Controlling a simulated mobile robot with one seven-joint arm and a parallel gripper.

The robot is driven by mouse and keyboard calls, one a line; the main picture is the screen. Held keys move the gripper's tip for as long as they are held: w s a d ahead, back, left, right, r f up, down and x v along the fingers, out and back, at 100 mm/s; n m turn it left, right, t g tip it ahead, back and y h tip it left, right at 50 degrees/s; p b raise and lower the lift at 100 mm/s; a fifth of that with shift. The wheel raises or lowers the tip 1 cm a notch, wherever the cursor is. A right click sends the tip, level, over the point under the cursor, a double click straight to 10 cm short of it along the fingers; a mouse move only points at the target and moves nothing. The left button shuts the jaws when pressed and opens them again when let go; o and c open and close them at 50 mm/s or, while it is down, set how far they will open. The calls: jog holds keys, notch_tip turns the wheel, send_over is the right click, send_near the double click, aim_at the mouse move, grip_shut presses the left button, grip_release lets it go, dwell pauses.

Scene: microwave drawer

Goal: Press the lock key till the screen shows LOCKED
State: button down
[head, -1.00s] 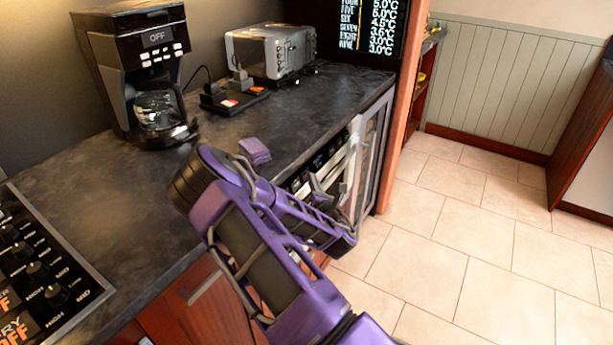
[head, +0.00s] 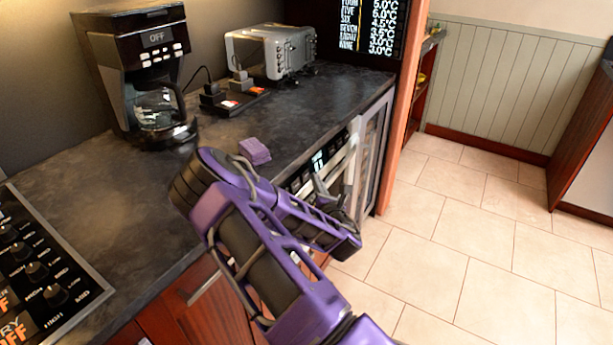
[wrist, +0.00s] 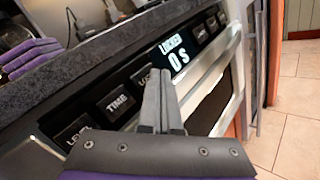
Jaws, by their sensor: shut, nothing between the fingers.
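The microwave drawer's control panel runs along the counter front. Its screen (wrist: 175,55) reads LOCKED with 0 s below it in the wrist view. A TIME key (wrist: 120,102) is left of the screen, and another key (wrist: 146,76), its label partly covered, lies behind my fingers. My gripper (wrist: 155,75) is shut and empty, with its fingertips in front of the panel beside the screen. I cannot tell whether they touch a key. In the head view my gripper (head: 325,187) is at the panel, and the lit screen (head: 317,161) is partly visible.
The dark counter (head: 80,185) holds a coffee maker (head: 150,75) and a toaster (head: 272,52). A silver handle bar (wrist: 212,80) runs below the panel. Cooktop knobs (head: 38,270) are at the left. The tiled floor (head: 460,240) to the right is clear.

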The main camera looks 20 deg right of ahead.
jog(key=shift+s+d+r, duration=0.25)
jog(key=shift+s+d, duration=0.5)
jog(key=shift+s, duration=0.25)
jog(key=shift+s+d+r, duration=0.25)
jog(key=shift+s+d, duration=0.5)
jog(key=shift+s, duration=0.2)
jog(key=shift+w+r, duration=0.1)
